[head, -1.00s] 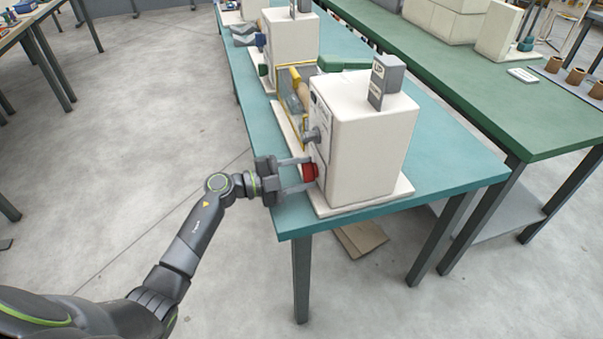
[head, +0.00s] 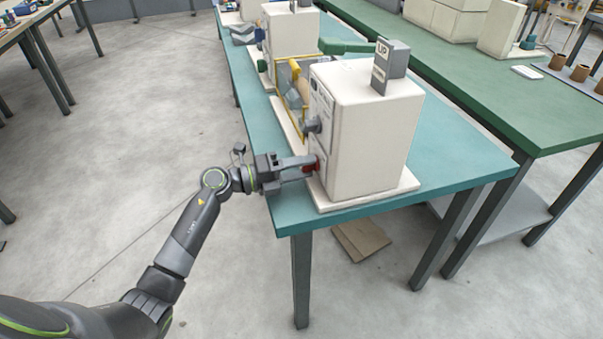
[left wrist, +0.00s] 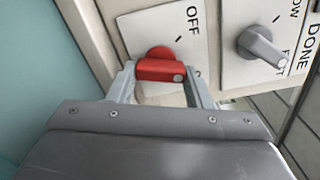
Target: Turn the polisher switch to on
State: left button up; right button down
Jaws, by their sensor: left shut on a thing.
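The red switch knob (head: 315,164) is low on the front panel of the cream machine box (head: 372,135). In the left wrist view the knob (left wrist: 160,70) has a crosswise grip bar with a pale dot at its right end, under the word OFF (left wrist: 192,18). My left gripper (head: 311,166) is shut on the knob, with one finger on each side of its bar. The fingers partly hide the knob in the head view. My right gripper is not in view.
A grey knob (left wrist: 262,46) sits beside the red one on the panel. A grey post marked UP (head: 390,66) stands on the box. A green bar (head: 345,46) and yellow frame (head: 285,95) lie behind. The teal table (head: 440,170) is clear at right.

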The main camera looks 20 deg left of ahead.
pick_arm(q)
jog(key=m+b, duration=0.2)
jog(key=shift+f+m, duration=0.25)
jog(key=shift+m, duration=0.15)
jog(key=shift+r+m+b, duration=0.1)
jog(key=shift+m+b, duration=0.45)
jog(key=shift+m, duration=0.15)
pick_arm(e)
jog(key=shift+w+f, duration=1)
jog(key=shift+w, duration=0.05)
pick_arm(q)
jog(key=o, duration=1)
jog(key=shift+a, duration=0.1)
jog(key=v, duration=0.6)
jog(key=shift+b, duration=0.4)
jog(key=b+v, duration=0.1)
jog(key=v, duration=1)
jog(key=shift+s+a, duration=0.15)
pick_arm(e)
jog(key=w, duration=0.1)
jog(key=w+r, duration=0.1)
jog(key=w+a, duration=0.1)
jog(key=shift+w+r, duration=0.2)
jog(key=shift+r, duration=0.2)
